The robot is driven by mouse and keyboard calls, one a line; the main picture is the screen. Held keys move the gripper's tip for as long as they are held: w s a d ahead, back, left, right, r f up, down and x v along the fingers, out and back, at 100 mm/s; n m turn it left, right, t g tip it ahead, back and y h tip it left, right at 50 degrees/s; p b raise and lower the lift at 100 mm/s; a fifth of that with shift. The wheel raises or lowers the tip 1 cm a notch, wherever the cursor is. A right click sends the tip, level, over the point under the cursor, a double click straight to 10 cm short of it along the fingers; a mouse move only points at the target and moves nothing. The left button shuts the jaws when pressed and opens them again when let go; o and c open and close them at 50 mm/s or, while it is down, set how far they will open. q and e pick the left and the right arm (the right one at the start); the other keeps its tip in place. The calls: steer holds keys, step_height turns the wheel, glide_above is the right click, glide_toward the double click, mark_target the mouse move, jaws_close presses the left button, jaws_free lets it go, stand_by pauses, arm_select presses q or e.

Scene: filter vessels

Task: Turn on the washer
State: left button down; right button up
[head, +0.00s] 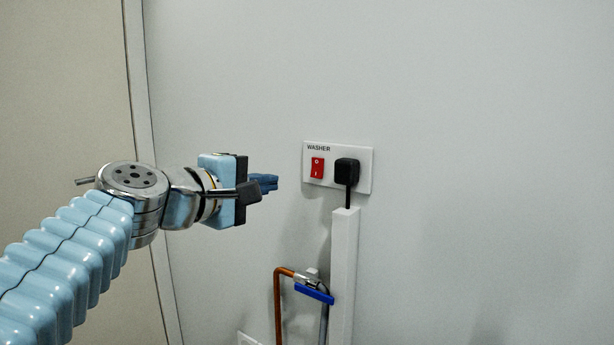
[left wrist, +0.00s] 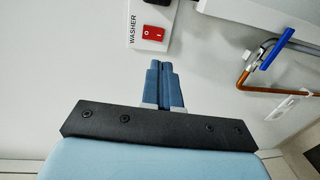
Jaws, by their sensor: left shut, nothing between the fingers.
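The washer's wall plate (head: 328,148) is white, marked "WASHER", and carries a red rocker switch (head: 317,168) with a black plug (head: 347,171) to its right. The switch also shows in the left wrist view (left wrist: 152,34), just beyond the fingertips. My left gripper (head: 272,183) is shut and empty, to the left of the plate and at about switch height. In the left wrist view its two blue fingers (left wrist: 165,66) lie together, pointing towards the plate with a gap visible between. I cannot tell whether the rocker is pressed at its O or I end. My right gripper is not in view.
A white cable duct (head: 343,270) runs down the wall below the plug. A copper pipe (head: 278,300) with a blue valve handle (head: 314,293) stands to its left. Another white wall plate (head: 248,339) is low down. The wall right of the plate is bare.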

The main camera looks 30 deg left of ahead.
mark_target(316, 175)
arm_select(q)
steer(key=w, duration=0.4)
steer(key=w+f+p, duration=0.1)
steer(key=w, duration=0.3)
steer(key=w+d+p, duration=0.1)
steer(key=w, duration=0.3)
steer(key=shift+f, duration=0.25)
steer(key=shift+w, duration=0.1)
